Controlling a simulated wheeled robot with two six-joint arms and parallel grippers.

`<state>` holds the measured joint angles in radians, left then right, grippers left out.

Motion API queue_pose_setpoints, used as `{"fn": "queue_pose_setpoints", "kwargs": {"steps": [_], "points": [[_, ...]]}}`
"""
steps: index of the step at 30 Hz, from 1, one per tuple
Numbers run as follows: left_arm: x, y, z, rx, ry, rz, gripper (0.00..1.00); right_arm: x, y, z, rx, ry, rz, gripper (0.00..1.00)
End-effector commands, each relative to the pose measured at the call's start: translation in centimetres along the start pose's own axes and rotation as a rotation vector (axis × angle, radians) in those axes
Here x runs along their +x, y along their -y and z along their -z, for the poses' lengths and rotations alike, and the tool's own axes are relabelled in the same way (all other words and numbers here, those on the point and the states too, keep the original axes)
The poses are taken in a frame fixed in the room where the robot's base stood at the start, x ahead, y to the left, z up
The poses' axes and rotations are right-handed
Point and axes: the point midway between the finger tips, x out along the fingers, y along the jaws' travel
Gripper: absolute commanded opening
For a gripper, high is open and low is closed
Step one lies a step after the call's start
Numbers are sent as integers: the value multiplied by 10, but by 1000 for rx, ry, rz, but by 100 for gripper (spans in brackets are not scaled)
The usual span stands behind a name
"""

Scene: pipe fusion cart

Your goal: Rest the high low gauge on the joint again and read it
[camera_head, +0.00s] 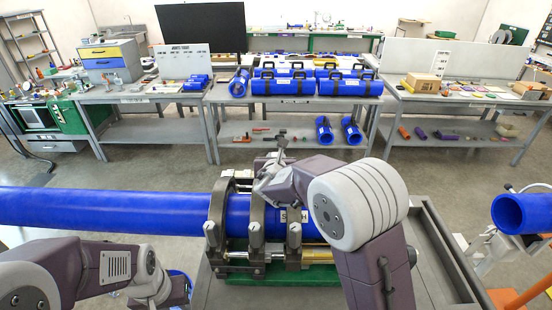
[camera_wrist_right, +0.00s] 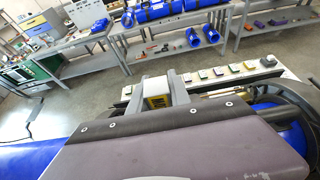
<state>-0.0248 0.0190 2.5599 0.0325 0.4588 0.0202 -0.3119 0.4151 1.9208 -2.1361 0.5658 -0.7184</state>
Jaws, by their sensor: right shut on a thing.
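The blue pipe (camera_head: 110,211) lies level in the dark clamp rings (camera_head: 217,220) of the cart; more blue shows between the rings. My right gripper (camera_head: 270,178) is above the clamped pipe, partly hidden by its own arm. In the right wrist view, the right gripper (camera_wrist_right: 166,92) is shut on a small block with a white top and a yellow and dark face (camera_wrist_right: 155,88), which seems to be the high low gauge. Whether it touches the pipe, its reading and the joint line are hidden. My left gripper (camera_head: 176,290) is low at the left; its fingers are unclear.
Another blue pipe end (camera_head: 510,214) is at the right. A row of small blocks on a pale strip (camera_wrist_right: 218,74) lies beyond the right gripper. Benches with blue cases (camera_head: 345,82) stand behind, across open floor (camera_head: 130,169).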

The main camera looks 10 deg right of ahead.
Motion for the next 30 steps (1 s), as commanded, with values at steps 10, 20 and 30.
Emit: {"fn": "queue_pose_setpoints", "kwargs": {"steps": [10, 20, 30], "points": [[0, 0, 0, 0, 0, 0, 36, 0, 0, -1, 0, 2, 0, 0], [3, 0, 0, 0, 0, 0, 36, 1, 0, 2, 0, 2, 0, 0], [7, 0, -1, 0, 0, 0, 36, 2, 0, 5, 0, 2, 0, 0]]}}
